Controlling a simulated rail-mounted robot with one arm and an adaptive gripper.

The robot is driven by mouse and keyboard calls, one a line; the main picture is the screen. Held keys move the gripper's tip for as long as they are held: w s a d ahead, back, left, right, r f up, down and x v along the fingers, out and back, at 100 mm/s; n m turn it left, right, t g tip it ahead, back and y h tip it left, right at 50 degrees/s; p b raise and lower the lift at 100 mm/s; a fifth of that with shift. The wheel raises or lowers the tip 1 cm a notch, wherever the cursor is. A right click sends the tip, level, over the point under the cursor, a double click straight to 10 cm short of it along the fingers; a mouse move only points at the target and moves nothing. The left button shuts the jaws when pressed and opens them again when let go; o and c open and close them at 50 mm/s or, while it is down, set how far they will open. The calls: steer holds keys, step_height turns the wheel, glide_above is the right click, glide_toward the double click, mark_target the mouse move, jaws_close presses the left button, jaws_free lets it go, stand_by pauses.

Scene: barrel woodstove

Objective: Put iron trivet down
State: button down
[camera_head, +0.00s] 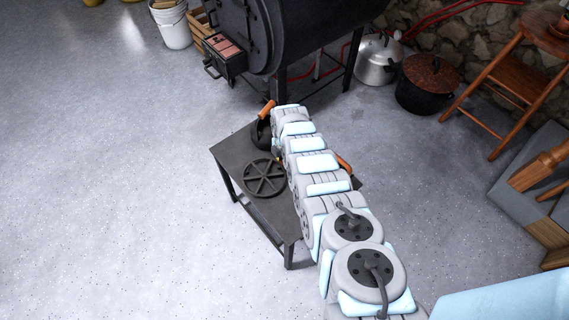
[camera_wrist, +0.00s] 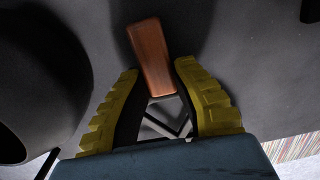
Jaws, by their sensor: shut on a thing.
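The iron trivet (camera_head: 265,178) is a dark, round, spoked disc over the low dark table in the head view. My gripper (camera_head: 278,158) shows a bit of yellow finger at its upper right rim; the arm hides the rest. In the wrist view, my gripper (camera_wrist: 160,72) has its two yellow-ribbed fingers close together, with dark bars of the trivet (camera_wrist: 172,122) between them. The gripper is shut on the trivet. The trivet looks roughly level. I cannot tell whether it touches the tabletop.
The low table (camera_head: 283,228) has bare top in front of the trivet. The black stove (camera_head: 310,30) stands beyond. Floor at left is clear.

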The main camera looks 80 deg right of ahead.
steer(key=c, duration=1)
jaws_free()
step_height(320, 180, up, 6)
steer(key=p, duration=0.5)
steer(key=shift+r, duration=0.1)
steer(key=shift+r+p, duration=1.15)
steer(key=shift+r, duration=1.7)
